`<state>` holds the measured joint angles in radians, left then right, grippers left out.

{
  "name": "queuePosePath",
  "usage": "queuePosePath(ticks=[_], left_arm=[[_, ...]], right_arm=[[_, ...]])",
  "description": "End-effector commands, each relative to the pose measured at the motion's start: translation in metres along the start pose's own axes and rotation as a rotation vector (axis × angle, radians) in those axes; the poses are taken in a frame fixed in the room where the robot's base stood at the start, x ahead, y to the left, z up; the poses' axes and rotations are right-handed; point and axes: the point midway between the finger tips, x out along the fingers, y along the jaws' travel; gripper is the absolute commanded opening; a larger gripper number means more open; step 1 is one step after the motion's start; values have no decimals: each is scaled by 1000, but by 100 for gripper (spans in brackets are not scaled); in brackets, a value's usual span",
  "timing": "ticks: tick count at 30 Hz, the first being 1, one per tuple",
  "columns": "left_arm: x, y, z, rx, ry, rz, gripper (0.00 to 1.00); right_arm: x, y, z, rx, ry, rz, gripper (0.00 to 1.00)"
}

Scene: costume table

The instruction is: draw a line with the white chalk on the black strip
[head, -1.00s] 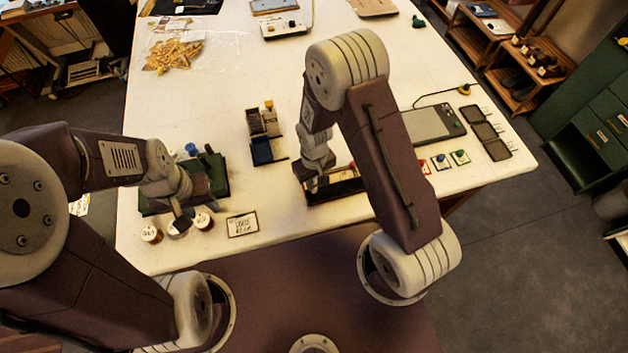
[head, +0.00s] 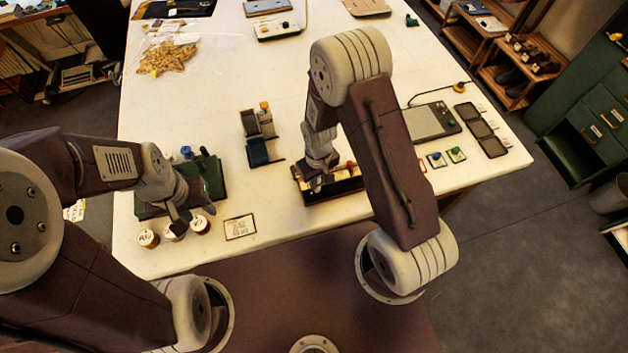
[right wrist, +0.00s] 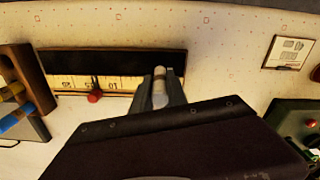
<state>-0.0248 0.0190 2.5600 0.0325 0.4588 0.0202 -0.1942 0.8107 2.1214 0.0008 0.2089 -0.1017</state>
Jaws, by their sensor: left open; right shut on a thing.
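The black strip (right wrist: 100,62) runs along a cream-edged board in the right wrist view. Its dark end shows in the head view (head: 345,187), partly hidden by my right arm. My right gripper (right wrist: 160,92) is shut on the white chalk (right wrist: 160,72), whose end overlaps the strip's edge near its right end in the wrist view. I cannot tell whether it touches. No white line is clear on the strip. In the head view my right gripper (head: 317,181) is over the strip's board. My left gripper (head: 180,222) is open beside the small jars.
Small labelled jars (head: 148,238) and a green tray (head: 214,177) are at the left. A label card (head: 240,227) lies at the front edge. A dark blue block holder (head: 258,150) stands left of the strip. A red knob (right wrist: 95,97) sits on the strip's cream edge.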

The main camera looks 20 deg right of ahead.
Motion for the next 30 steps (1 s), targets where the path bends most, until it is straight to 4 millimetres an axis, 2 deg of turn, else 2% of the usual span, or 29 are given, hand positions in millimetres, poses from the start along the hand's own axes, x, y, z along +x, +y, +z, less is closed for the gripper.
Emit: queuePosePath(ticks=[8,21,30], left_arm=[[0,0,0,0,0,0,41],[1,0,0,0,0,0,41],[1,0,0,0,0,0,41]], right_arm=[[0,1,0,0,0,0,0],[2,18,5,1,0,0,0],[2,19,5,0,-1,0,0]])
